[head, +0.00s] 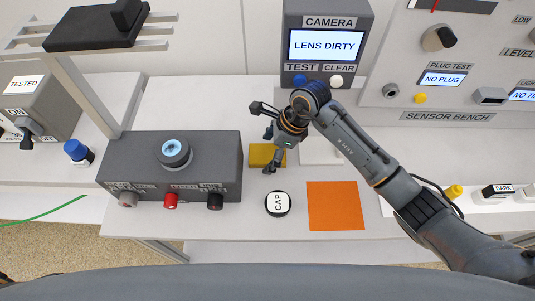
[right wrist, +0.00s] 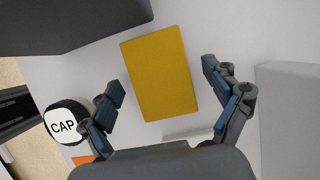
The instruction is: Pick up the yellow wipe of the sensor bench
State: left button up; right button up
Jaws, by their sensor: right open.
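The yellow wipe (head: 259,156) is a flat rectangular block on the white bench, just right of the dark grey button box. In the right wrist view the wipe (right wrist: 160,73) lies between and ahead of my two spread fingers, with clear space on both sides. My right gripper (head: 269,150) is open and empty above the wipe and partly covers it in the head view; its fingers also show in the right wrist view (right wrist: 172,95). I cannot tell the exact height of the fingertips over the bench. My left gripper is not in view.
The black-and-white cap (head: 278,203) sits in front of the wipe, left of an orange square (head: 336,205). The dark grey button box (head: 140,180) stands close on the left. The camera unit (head: 328,40) stands behind, and a white pad (head: 320,153) lies to the right.

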jog(key=shift+f, duration=0.25)
dwell(0.4)
jog(key=c, duration=1)
